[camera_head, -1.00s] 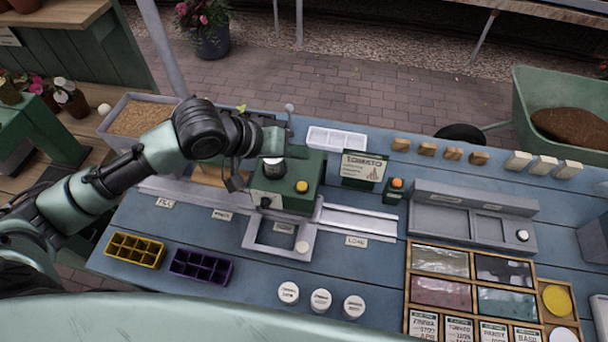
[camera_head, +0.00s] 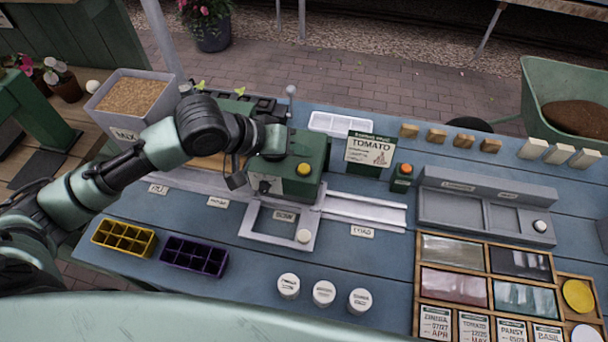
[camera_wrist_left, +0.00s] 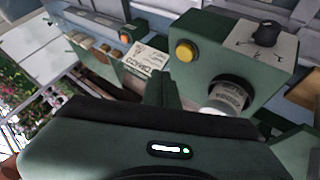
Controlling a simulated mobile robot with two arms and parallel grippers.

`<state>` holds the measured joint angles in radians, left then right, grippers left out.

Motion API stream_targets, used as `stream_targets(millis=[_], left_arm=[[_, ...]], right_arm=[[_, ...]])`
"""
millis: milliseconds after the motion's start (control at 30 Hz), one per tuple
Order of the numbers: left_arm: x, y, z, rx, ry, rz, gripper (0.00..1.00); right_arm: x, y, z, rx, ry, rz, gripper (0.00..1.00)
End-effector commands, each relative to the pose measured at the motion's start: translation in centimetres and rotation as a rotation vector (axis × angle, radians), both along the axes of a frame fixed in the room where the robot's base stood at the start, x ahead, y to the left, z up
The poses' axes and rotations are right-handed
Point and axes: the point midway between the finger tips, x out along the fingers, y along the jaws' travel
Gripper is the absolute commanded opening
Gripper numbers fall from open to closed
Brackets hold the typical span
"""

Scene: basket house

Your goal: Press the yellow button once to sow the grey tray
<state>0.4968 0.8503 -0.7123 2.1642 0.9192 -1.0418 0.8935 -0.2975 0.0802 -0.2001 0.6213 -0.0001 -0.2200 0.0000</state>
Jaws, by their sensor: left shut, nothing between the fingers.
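The yellow button (camera_head: 304,169) is on the green seeder box (camera_head: 312,150), right of my left gripper (camera_head: 276,140). The button also shows in the left wrist view (camera_wrist_left: 186,51), beyond and slightly right of the fingers. My left gripper is shut and empty at the box's left top, apart from the button in the picture. It hides the jar's place in the head view; the labelled jar (camera_wrist_left: 226,97) shows in the wrist view. A grey frame (camera_head: 250,226) stands before the box, with blue table showing through it. I cannot make out a grey tray. My right gripper is out of view.
An orange button (camera_head: 406,169) stands right of the TOMATO sign (camera_head: 369,149). A grey rail (camera_head: 365,208) runs right from the frame. Yellow (camera_head: 123,238) and purple (camera_head: 193,257) cell trays and several white-lidded pots (camera_head: 324,292) sit in front.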

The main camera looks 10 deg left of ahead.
Motion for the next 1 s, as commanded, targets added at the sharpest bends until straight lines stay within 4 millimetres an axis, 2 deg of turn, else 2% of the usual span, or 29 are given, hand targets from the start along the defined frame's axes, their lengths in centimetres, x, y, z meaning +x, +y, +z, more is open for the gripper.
stream_targets(millis=[33, 233, 1000], left_arm=[[-0.1, 0.0, -0.9, 0.000, 0.004, 0.001, 0.00], [0.0, 0.0, -2.2, 0.001, 0.002, 0.000, 0.00], [0.0, 0.0, -2.2, 0.001, 0.001, 0.001, 0.00]], right_arm=[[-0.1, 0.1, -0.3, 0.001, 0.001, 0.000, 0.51], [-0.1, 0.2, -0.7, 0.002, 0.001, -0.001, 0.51], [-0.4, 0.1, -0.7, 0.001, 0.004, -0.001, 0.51]])
